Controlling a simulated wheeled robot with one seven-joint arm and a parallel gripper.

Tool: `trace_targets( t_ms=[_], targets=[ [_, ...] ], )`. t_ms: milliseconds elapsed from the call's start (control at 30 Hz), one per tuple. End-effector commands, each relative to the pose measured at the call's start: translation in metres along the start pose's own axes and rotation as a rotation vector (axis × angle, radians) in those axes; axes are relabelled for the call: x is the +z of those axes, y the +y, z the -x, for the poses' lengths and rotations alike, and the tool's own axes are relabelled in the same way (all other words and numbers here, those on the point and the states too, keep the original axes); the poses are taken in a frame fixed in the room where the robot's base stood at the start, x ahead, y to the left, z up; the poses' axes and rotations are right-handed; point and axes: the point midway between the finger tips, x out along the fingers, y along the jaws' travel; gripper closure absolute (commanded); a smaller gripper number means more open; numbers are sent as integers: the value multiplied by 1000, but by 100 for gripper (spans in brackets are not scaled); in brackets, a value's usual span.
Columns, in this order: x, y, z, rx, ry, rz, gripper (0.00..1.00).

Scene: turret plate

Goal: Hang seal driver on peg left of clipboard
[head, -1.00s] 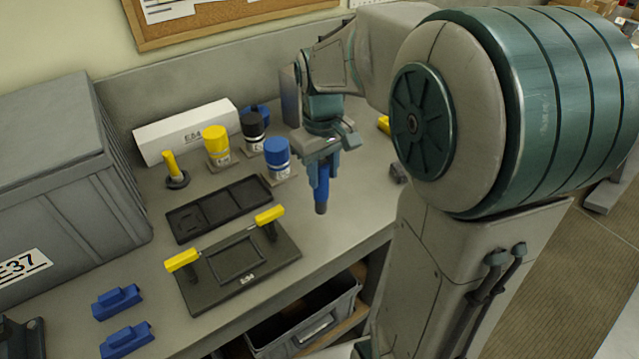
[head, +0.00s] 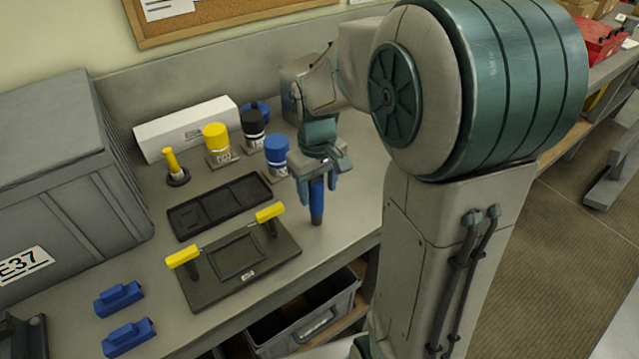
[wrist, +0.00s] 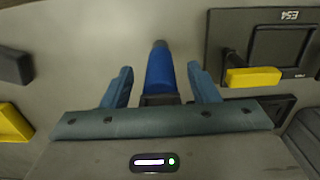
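The seal driver, taken to be the blue tool with a dark end (head: 317,200), is upright near the bench's front edge, below my gripper (head: 318,188). In the wrist view the blue tool (wrist: 160,72) lies between the fingers of my gripper (wrist: 162,85), with a visible gap on each side. The fingers are spread and open around it. I cannot tell whether its lower end touches the bench. No clipboard and no peg can be made out in these views.
A black plate with yellow handles (head: 215,292) and a dark tray (head: 190,222) lie left of the tool. Yellow, black and blue-capped bottles (head: 276,158) stand behind. A grey crate (head: 60,190) fills the left. Bench right of the tool is partly clear.

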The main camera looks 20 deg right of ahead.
Motion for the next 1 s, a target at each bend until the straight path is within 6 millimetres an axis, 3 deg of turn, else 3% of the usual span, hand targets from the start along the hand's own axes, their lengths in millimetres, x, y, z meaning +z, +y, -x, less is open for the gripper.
trace_targets(
  t_ms=[400,800,1000],
  targets=[
    [0,0,10,1,2,0,46],
    [-1,0,92,1,4,0,46],
    [0,0,118,1,2,0,46]
  ],
)
